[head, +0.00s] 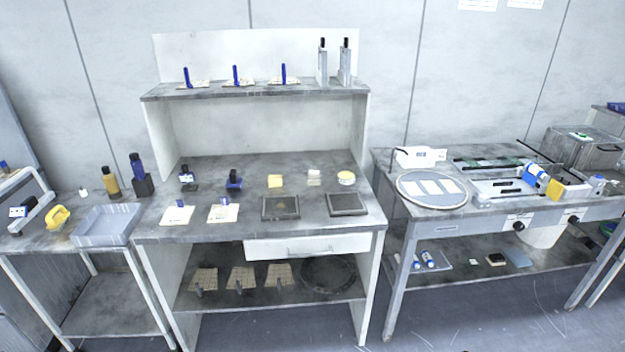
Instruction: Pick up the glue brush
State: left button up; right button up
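I cannot tell for sure which item is the glue brush; everything is small at this distance. Several dark blue upright handles stand on pale pads on the upper shelf, among them a left one (186,77), a middle one (236,75) and a right one (283,73). A tall dark blue bottle-like item (137,167) stands in a dark holder on the left table. Neither of my grippers is in view.
The middle workbench (310,220) holds pale squares and two dark framed plates, with a drawer (300,247) below. A grey tray (103,225) and a yellow item (58,217) are on the left table. The right table carries a round platen (432,190). Floor shows in front.

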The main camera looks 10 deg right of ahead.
aim_at(314, 178)
jog(key=u, duration=0.35)
jog(key=i+l+u, duration=0.1)
jog(key=l+u, duration=0.7)
jog(key=i+l, duration=0.05)
jog(key=l, duration=0.05)
